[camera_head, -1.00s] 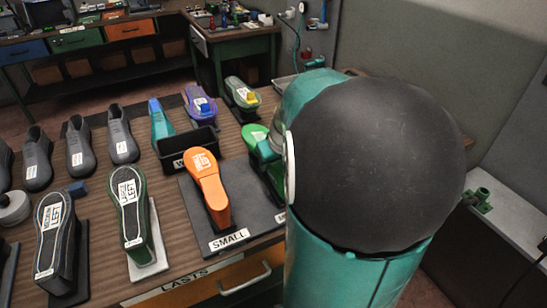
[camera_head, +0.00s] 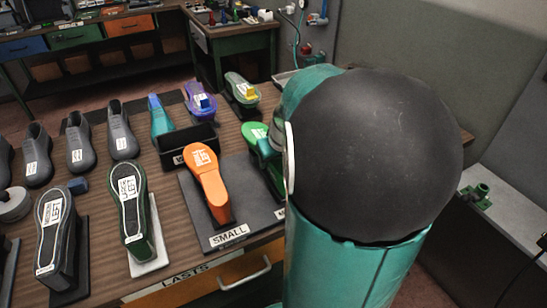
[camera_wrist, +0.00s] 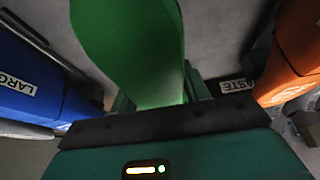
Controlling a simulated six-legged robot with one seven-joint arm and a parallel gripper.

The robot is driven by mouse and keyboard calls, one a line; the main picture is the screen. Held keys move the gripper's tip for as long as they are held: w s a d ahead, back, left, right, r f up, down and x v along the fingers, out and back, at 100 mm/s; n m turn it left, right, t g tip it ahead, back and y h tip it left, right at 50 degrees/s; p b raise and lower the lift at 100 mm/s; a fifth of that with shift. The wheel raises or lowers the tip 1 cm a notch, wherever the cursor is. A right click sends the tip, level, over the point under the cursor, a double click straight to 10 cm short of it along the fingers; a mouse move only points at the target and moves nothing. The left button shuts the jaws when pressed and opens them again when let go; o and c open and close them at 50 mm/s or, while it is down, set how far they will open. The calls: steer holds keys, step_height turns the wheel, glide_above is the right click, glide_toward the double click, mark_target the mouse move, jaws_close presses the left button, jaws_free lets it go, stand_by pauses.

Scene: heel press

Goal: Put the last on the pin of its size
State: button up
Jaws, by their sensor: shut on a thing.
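A green last (camera_head: 254,132) shows in the head view, partly behind my arm, over the right part of the grey board (camera_head: 262,190). My gripper (camera_wrist: 160,98) is shut on this green last, which rises between the fingers in the wrist view (camera_wrist: 135,45). An orange last (camera_head: 208,180) stands on the board behind the label SMALL (camera_head: 229,236). It also shows at the right of the wrist view (camera_wrist: 300,45). A blue last (camera_wrist: 35,85) is at the left of the wrist view by a LARGE label (camera_wrist: 14,82). My arm hides the green last's underside and any pin there.
A black WASTE box (camera_head: 187,145) stands behind the orange last. Purple (camera_head: 200,100) and olive-green (camera_head: 242,90) shoe forms stand at the back. A green-sided shoe (camera_head: 130,210) and several grey shoes (camera_head: 122,130) stand to the left on the wooden bench.

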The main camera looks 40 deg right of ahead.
steer(key=shift+f, duration=0.3)
steer(key=o, duration=1.3)
steer(key=shift+f, duration=0.1)
steer(key=v, duration=1.4)
steer(key=shift+w, duration=0.1)
steer(key=s+a+n, duration=0.1)
steer(key=a, duration=0.7)
steer(key=s+a+f+n+y, duration=0.1)
steer(key=s+a, duration=0.1)
steer(key=a, duration=0.7)
steer(key=s+a+n+t, duration=0.1)
steer(key=s+a, duration=0.1)
steer(key=a, duration=0.6)
steer(key=shift+s+a+f, duration=0.15)
steer(key=shift+s+f, duration=0.05)
steer(key=shift+f, duration=0.05)
